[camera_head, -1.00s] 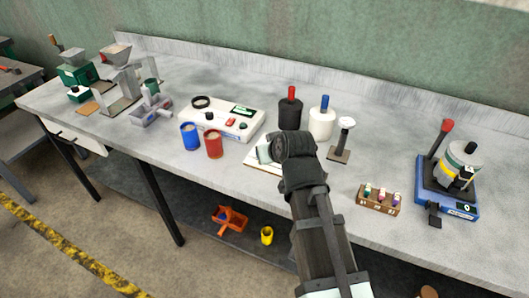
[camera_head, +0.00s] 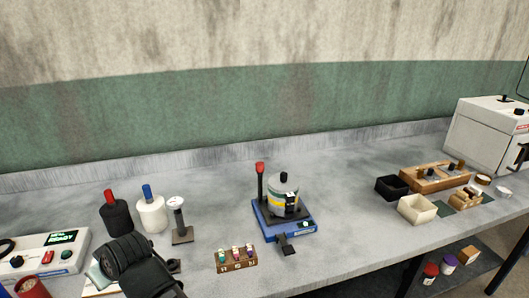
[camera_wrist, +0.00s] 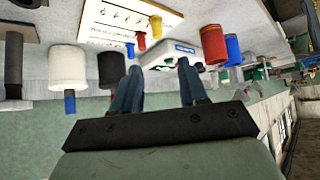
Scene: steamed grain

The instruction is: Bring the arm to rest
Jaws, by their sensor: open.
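My arm (camera_head: 135,268) shows at the lower left of the head view, over the bench front. The fingers of my gripper are not clear there. In the wrist view my gripper (camera_wrist: 157,82) has its two dark fingers apart with nothing held between them. That view is upside down. Beyond the fingers are a white sheet (camera_wrist: 110,28) with small coloured items, a white instrument (camera_wrist: 160,57), and the red cup (camera_wrist: 213,44).
A black bottle (camera_head: 117,217) and a white bottle (camera_head: 151,214) stand behind my arm. Right of it are a stand (camera_head: 180,222), a vial rack (camera_head: 236,259) and a blue-based device (camera_head: 283,222). Bench between is bare.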

